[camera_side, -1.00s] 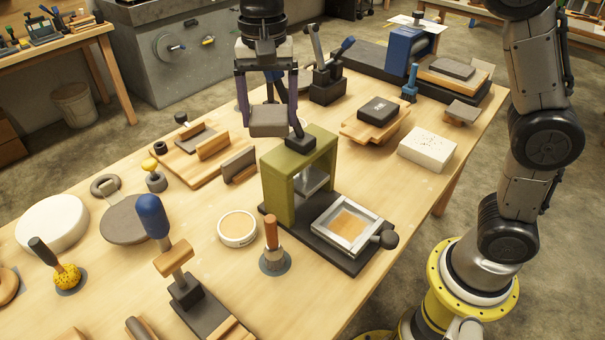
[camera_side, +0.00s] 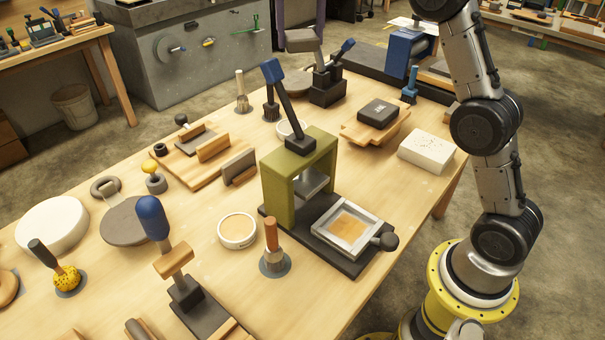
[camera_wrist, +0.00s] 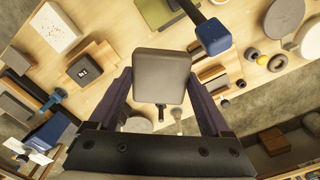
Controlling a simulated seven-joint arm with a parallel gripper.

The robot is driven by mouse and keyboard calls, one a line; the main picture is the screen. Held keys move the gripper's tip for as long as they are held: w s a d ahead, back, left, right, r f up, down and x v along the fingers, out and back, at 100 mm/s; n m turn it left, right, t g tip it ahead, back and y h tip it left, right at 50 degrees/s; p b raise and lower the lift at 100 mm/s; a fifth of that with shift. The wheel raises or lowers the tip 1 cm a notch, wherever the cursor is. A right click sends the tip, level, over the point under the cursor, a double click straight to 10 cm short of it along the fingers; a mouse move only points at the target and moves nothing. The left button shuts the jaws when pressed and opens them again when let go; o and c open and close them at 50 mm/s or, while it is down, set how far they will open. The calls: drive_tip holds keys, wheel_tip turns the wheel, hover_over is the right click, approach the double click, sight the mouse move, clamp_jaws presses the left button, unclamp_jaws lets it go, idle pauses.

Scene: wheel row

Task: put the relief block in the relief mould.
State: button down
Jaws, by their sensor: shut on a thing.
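My gripper (camera_side: 301,27) is at the top of the side view, its purple fingers shut on a plain grey block (camera_side: 300,41), which I take for the relief block. The block is in the air, apart from the table, and looks slightly tilted. In the wrist view the block (camera_wrist: 160,77) sits between the fingers, its broad face toward the camera. I cannot surely tell which thing is the relief mould. A metal frame with a tan bed (camera_side: 372,218) lies on the base of the green press, well below and to the right of my gripper.
The green press (camera_side: 277,192) has a tall blue-ended lever (camera_side: 272,70) standing up. A marked dark block (camera_side: 378,111) rests on wooden boards, near a speckled white block (camera_side: 427,150). A round tan-topped tub (camera_side: 238,230) and an upright brush (camera_side: 272,240) stand left of the press.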

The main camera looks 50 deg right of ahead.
drive_tip(key=shift+n, duration=0.5)
drive_tip(key=d+f, duration=0.1)
drive_tip(key=w+f, duration=0.1)
drive_tip(key=d+f, duration=0.1)
drive_tip(key=shift+w+d+f, duration=0.2)
drive_tip(key=shift+w+d, duration=0.15)
drive_tip(key=w+f+n, duration=0.4)
drive_tip(key=f+n, duration=0.2)
drive_tip(key=f, duration=0.9)
wheel_tip(320, 180, up, 6)
drive_tip(key=f, duration=0.1)
hover_over(234, 203)
wheel_tip(234, 203, down, 17)
drive_tip(key=shift+f, duration=3)
